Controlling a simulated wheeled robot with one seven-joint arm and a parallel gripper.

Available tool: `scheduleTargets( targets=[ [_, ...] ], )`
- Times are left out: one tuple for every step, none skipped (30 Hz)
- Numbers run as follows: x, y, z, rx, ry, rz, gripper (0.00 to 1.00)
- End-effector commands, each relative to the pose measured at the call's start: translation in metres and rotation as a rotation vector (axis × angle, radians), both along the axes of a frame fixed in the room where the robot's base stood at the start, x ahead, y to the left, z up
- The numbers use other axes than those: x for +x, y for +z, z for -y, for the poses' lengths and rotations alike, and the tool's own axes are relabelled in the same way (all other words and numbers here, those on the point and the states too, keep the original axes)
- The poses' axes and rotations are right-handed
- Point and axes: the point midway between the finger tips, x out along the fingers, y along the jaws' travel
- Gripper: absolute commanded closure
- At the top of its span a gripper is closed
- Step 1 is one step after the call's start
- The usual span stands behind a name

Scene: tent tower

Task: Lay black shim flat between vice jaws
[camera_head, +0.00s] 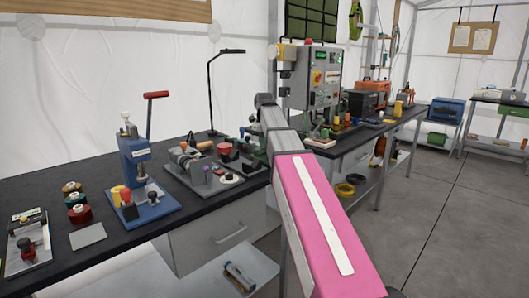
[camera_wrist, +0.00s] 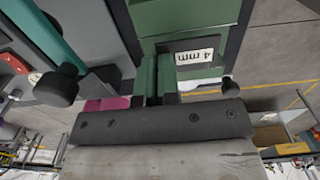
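My gripper's dark bolted front and pale body (camera_wrist: 158,122) fill the bottom of the wrist view. It faces a green vice-like body (camera_wrist: 195,20) with an upside-down "4 mm" label (camera_wrist: 195,57). Two narrow green upright pieces (camera_wrist: 158,78) show close together in front of it; I cannot tell whether they are jaws or my fingers. No black shim can be made out between them. In the head view, my pink arm reaches over the bench edge, and a bit of green (camera_head: 256,155) shows behind it. My fingertips are hidden there.
A control box (camera_head: 322,75) stands behind my arm. A black knob (camera_wrist: 58,86) is left of my gripper.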

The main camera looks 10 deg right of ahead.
Motion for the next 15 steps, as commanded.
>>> scheduleTargets(
  targets=[
    [-0.001,-0.005,0.0,0.0,0.0,-0.001,1.0],
    [-0.001,-0.009,0.0,0.0,0.0,-0.002,1.0],
    [-0.001,-0.014,0.0,0.0,0.0,-0.002,1.0],
    [-0.001,-0.018,0.0,0.0,0.0,-0.002,1.0],
    [-0.001,-0.022,0.0,0.0,0.001,-0.001,1.0],
    [-0.001,-0.027,0.0,0.0,0.001,-0.001,1.0],
    [-0.001,-0.031,0.0,0.0,0.001,-0.001,1.0],
    [-0.001,-0.033,0.0,0.0,0.001,-0.001,1.0],
    [0.0,-0.034,0.0,0.0,0.001,-0.001,1.0],
    [0.0,-0.034,0.0,-0.001,0.001,-0.001,1.0],
    [0.0,-0.034,0.0,0.0,0.001,0.0,1.0],
    [0.0,-0.034,0.0,0.0,0.001,0.0,1.0],
    [0.0,-0.033,0.0,0.0,0.001,0.0,1.0],
    [0.0,-0.033,0.0,0.0,0.001,0.0,1.0],
    [0.0,-0.033,0.0,0.0,0.001,0.0,1.0]
  ],
)
